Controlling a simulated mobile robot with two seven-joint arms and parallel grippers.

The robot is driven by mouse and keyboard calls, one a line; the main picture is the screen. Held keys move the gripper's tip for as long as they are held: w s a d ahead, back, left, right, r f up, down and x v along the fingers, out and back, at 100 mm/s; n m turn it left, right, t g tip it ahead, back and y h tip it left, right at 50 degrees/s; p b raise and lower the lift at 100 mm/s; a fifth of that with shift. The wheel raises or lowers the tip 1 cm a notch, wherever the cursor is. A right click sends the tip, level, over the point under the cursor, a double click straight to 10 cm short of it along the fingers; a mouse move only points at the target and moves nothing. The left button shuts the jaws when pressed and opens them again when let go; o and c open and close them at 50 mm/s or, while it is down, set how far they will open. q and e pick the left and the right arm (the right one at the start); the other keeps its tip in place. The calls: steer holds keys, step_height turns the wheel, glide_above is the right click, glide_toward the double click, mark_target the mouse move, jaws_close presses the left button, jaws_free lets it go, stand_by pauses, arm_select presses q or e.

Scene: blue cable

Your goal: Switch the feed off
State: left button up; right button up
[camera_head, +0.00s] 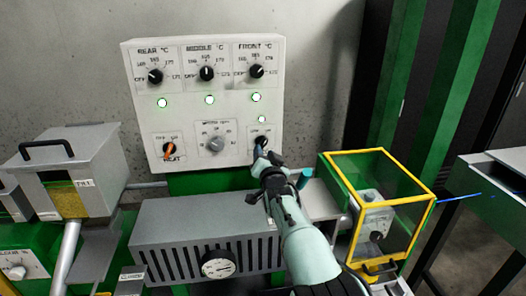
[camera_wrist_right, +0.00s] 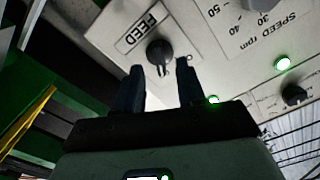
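The FEED knob (camera_wrist_right: 160,50) is a black rotary knob on the white control panel (camera_head: 140,95), beside a FEED label in the right wrist view. In the head view it is at the panel's lower right, mostly hidden by my right gripper (camera_head: 260,153). In the right wrist view my right gripper (camera_wrist_right: 160,68) is open, its two dark fingertips on either side of the knob with gaps visible. Whether they touch the knob cannot be told. The knob's exact setting is hard to read. My left gripper is not in view.
The panel also has three black temperature knobs, a grey speed dial (camera_head: 214,143), an orange-handled switch (camera_head: 169,150) and several lit green lamps. A yellow-framed guard box (camera_head: 424,200) stands to the right. A grey vented housing (camera_head: 165,215) with a gauge is below the panel.

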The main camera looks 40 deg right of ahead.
mark_target(262, 143)
steer(key=shift+p+x, duration=0.35)
steer(key=shift+x, duration=1.5)
steer(key=shift+f, duration=0.1)
jaws_close()
